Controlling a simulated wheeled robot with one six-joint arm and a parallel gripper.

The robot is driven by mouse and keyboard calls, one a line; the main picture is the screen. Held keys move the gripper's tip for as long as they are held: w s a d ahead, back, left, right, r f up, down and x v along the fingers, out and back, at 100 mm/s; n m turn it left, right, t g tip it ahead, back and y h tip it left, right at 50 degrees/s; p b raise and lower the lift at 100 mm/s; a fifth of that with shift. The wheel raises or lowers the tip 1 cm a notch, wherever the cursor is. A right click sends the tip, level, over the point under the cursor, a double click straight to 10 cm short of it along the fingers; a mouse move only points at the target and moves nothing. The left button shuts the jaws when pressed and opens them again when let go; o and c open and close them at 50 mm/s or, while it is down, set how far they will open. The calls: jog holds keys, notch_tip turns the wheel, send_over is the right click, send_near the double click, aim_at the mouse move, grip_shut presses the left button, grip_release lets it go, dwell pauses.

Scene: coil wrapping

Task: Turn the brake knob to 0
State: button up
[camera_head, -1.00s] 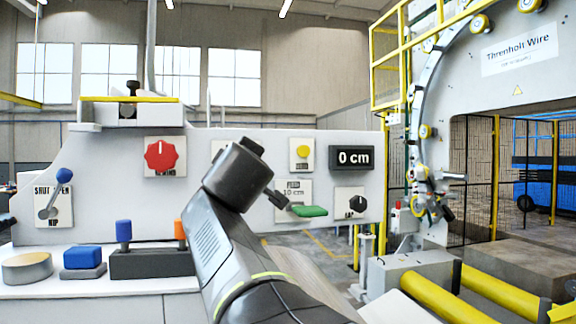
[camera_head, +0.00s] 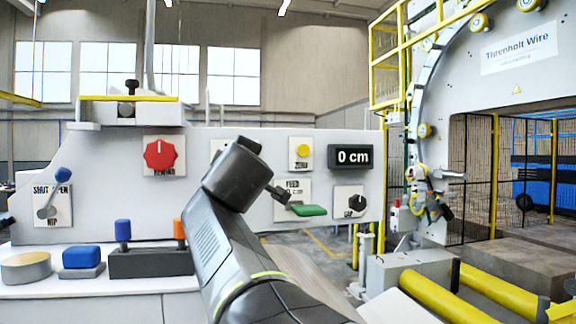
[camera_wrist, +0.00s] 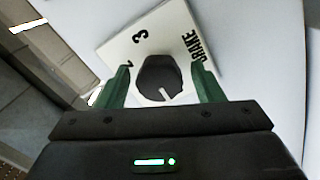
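The brake knob (camera_wrist: 158,77) is dark and round with a white pointer line, on a white plate (camera_wrist: 118,49) marked BRAKE. In the wrist view the pointer points down and slightly right. A digit 3 shows on the plate's upper left; the lower part of the scale is hidden by my gripper. My gripper (camera_wrist: 160,78) has a green finger on each side of the knob, with a small gap visible on both sides. It is open around the knob and not clamped on it. In the head view my arm hides the brake knob.
In the head view the panel also bears a red knob (camera_head: 159,155), a yellow button (camera_head: 303,151), a 0 cm display (camera_head: 351,157), a green-handled feed lever (camera_head: 308,210) and a small black knob (camera_head: 357,203). Blue and orange pegs stand on the ledge at left.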

jog(key=b+v, duration=0.2)
jog(key=v, duration=1.2)
jog(key=shift+b, duration=0.3)
jog(key=shift+w, duration=0.1)
jog(key=p+x, duration=0.2)
jog(key=x, duration=1.1)
jog(key=shift+w+a+p, duration=0.15)
jog(key=shift+w+p, duration=0.15)
jog(key=shift+w, duration=0.1)
